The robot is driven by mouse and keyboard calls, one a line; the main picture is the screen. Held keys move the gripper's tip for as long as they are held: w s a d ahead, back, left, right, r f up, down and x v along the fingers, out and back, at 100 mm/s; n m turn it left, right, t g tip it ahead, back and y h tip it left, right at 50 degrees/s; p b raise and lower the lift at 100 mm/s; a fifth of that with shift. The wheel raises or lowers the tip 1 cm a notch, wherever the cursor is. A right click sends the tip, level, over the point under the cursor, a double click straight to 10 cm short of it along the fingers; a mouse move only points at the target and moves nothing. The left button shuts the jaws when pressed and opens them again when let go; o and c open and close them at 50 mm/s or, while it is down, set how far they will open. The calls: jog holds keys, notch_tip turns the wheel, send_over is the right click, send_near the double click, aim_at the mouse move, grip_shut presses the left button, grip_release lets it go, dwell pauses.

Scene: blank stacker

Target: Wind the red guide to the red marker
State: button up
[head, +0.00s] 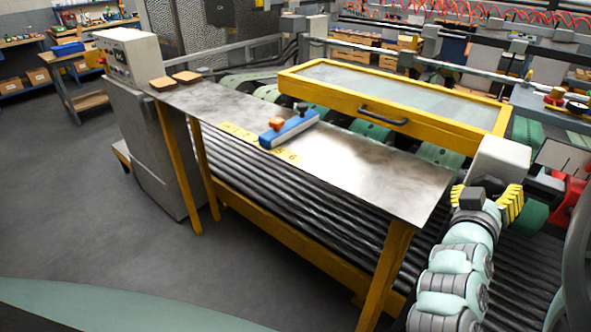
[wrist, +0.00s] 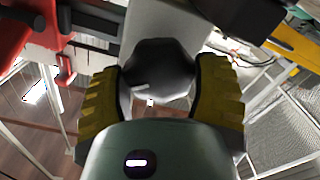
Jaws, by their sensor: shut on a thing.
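My gripper (head: 487,204) is at the right end of the machine in the head view, its yellow ribbed fingers on either side of a dark knob (head: 472,197). In the wrist view my gripper (wrist: 158,100) is shut on this dark faceted knob (wrist: 157,66), which sits in front of a pale grey housing (wrist: 160,22). A red part (head: 568,197), perhaps the red guide, stands right of the gripper, partly cut off by the frame. Red parts (wrist: 25,35) also show at the left of the wrist view. I cannot make out a red marker.
A steel-topped table (head: 390,175) with yellow legs carries a blue block (head: 289,129) with an orange knob. A yellow-framed cover (head: 400,85) lies behind it. A white plate (head: 562,155) with dark lines stands near the red part. Grey floor is open at left.

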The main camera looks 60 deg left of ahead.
jog(key=shift+a+n+b, duration=0.15)
jog(key=shift+n+b, duration=0.3)
jog(key=shift+n, duration=0.75)
jog(key=o, duration=1.2)
